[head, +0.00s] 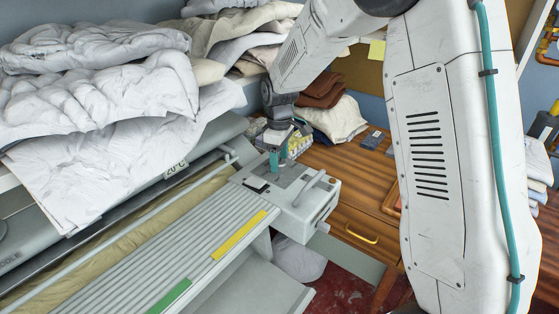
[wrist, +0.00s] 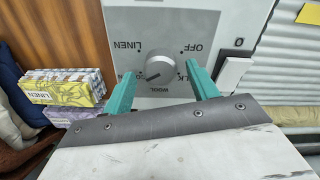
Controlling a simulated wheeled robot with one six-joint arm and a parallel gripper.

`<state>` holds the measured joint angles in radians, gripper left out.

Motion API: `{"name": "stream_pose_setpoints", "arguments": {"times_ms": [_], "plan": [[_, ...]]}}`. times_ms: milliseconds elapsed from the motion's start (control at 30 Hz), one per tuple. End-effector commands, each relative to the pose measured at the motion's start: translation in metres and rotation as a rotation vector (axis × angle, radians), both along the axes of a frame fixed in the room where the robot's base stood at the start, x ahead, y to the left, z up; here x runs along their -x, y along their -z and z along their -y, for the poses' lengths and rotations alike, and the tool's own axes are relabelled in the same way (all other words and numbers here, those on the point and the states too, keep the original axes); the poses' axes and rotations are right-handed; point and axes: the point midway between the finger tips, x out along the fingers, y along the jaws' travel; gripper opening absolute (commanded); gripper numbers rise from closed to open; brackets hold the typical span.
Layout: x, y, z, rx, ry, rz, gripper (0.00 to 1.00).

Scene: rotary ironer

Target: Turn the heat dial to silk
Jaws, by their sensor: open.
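Silk shows only as "LK" at right, partly hidden by a finger. A light mark shows on the dial, but I cannot tell surely which word it points at. My gripper (wrist: 160,76) is open, its teal fingers either side of the dial with gaps. In the head view my gripper (head: 277,160) is over the ironer's end box (head: 293,196); the dial is not discernible there.
A white switch (wrist: 233,73) marked 0 sits right of the dial panel. Patterned boxes (wrist: 62,87) stand at left. In the head view, piled white linen (head: 100,95) lies over the ironer at left, and a wooden desk (head: 350,160) stands behind the end box.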

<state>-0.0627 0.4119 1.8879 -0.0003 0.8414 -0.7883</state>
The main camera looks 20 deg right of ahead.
Motion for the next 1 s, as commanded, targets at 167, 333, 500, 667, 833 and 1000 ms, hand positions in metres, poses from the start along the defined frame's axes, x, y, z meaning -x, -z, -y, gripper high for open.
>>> {"name": "stream_pose_setpoints", "arguments": {"times_ms": [167, 333, 500, 667, 833, 1000], "plan": [[0.0004, 0.0116, -0.0002, 0.0, 0.0, 0.0, 0.59], [0.0004, 0.0126, -0.0005, 0.0, 0.0, 0.0, 0.59], [0.0004, 0.0124, -0.0005, 0.0, 0.0, 0.0, 0.34], [0.0004, 0.0123, -0.0005, 0.0, 0.0, 0.0, 0.14], [0.0003, 0.0121, -0.0004, 0.0, 0.012, 0.0, 0.14], [0.0002, 0.0121, -0.0002, 0.0, 0.062, 0.0, 0.14]]}}
